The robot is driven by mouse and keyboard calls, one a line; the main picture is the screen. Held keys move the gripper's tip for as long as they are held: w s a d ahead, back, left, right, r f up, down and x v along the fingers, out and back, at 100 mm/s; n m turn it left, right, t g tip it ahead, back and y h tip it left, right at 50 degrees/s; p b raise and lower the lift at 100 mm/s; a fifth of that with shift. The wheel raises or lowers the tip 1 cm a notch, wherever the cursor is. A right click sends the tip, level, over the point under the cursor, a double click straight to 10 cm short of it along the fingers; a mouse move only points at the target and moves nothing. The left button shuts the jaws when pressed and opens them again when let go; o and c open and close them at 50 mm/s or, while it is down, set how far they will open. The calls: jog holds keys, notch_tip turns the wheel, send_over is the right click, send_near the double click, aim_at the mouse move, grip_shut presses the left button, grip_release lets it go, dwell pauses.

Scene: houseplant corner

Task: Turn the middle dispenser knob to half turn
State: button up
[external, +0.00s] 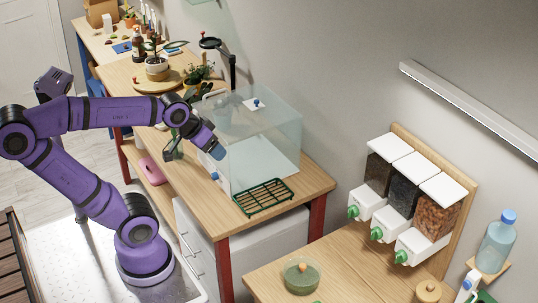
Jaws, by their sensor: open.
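Three dispensers hang side by side on a wooden board at the right of the external view. The middle dispenser (402,194) holds dark grey granules behind a clear front, above a white spout block. Its green knob (376,233) sits on the front of that block; its turn angle is too small to read. The left knob (353,211) and the right knob (400,257) are also green. My gripper (171,154) is open and empty, far to the left of the dispensers beside the glass tank, well away from the knobs.
A clear tank (262,135) and a green wire rack (263,197) stand on the wooden bench between my arm and the dispensers. Below the dispensers, a lower wooden table holds a green bowl (301,277). A blue-capped bottle (496,242) stands at the right.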

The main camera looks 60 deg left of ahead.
jog(key=w+d+f+n+t+h, duration=0.1)
jog(key=w+d+n, duration=0.2)
jog(key=w+d, duration=0.3)
jog(key=w+d+n+t+h, duration=0.15)
jog(key=w+d, duration=0.25)
jog(key=w, duration=0.5)
jog(key=w+d+f+n+t, duration=0.2)
jog(key=w+d+f+n, duration=0.25)
jog(key=w+d, duration=0.2)
jog(key=w+d+f+n+t, duration=0.35)
jog(key=w+d+n, duration=0.2)
jog(key=d, duration=0.25)
jog(key=n+t+y, duration=0.3)
jog(key=n+y, duration=0.3)
jog(key=n, duration=0.4)
send_near(372, 237)
jog(key=w, duration=0.6)
jog(key=w+a, duration=0.1)
jog(key=w, duration=0.3)
jog(key=shift+a, duration=0.1)
jog(key=shift+s, duration=0.1)
jog(key=c, duration=0.9)
